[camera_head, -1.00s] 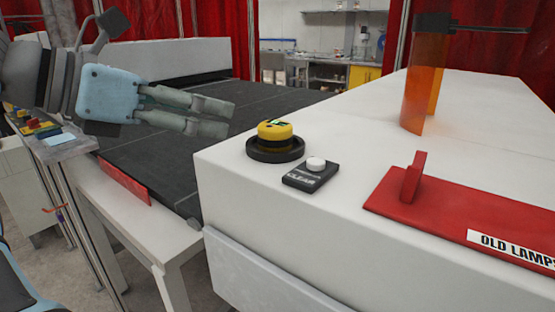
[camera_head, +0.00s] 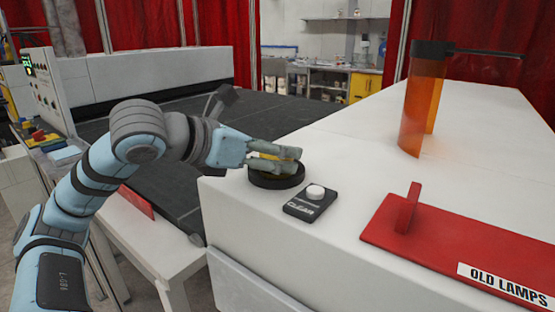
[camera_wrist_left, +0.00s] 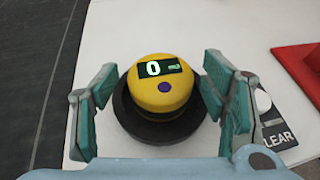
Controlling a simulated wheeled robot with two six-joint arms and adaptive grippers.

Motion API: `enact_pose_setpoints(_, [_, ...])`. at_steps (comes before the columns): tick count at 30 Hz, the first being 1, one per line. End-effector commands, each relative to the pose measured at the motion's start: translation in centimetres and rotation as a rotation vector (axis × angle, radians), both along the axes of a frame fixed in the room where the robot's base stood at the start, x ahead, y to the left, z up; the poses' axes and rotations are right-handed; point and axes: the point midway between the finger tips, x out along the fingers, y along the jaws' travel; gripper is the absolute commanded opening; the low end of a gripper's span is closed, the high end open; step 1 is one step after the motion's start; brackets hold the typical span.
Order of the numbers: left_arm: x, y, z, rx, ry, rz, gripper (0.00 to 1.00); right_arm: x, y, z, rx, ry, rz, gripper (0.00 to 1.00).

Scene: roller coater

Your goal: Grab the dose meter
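The dose meter (camera_wrist_left: 160,86) is a round yellow device with a small lit screen reading 0 and a purple button. It sits in a round black holder (camera_head: 276,178) on the white machine top, where my fingers partly cover it in the head view. My left gripper (camera_head: 292,160) is at the meter, and in the left wrist view its fingers (camera_wrist_left: 160,100) are spread on either side of it. The fingers look open, with gaps to the yellow body. My right gripper is in neither view.
A black CLEAR box with a white button (camera_head: 315,192) stands just right of the holder. A red OLD LAMPS tray (camera_head: 440,245) lies farther right. An orange translucent shield (camera_head: 412,115) stands behind. A dark conveyor belt (camera_head: 180,125) runs on the left.

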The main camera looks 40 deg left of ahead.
Motion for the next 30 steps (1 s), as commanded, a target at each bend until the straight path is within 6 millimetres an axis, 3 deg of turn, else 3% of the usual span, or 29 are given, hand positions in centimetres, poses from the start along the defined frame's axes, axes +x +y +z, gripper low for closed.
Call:
enact_pose_setpoints(1, [0.0,0.0,0.0,0.0,0.0,0.0,0.53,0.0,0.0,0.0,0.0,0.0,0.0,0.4])
enact_pose_setpoints(8, [0.0,0.0,0.0,0.0,0.0,0.0,0.16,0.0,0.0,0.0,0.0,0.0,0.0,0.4])
enact_pose_setpoints(16, [0.0,0.0,0.2,0.0,0.0,0.0,0.15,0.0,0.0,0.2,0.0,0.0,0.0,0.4])
enact_pose_setpoints(20, [0.0,0.0,1.5,-0.002,-0.002,-0.001,0.15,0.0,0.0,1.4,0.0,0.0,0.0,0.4])
enact_pose_setpoints(25, [0.0,-0.1,5.8,-0.004,-0.003,-0.002,0.15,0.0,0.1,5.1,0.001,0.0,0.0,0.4])
enact_pose_setpoints(30, [0.0,-0.1,12.9,-0.005,-0.006,-0.005,0.15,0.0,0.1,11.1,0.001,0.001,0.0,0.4])
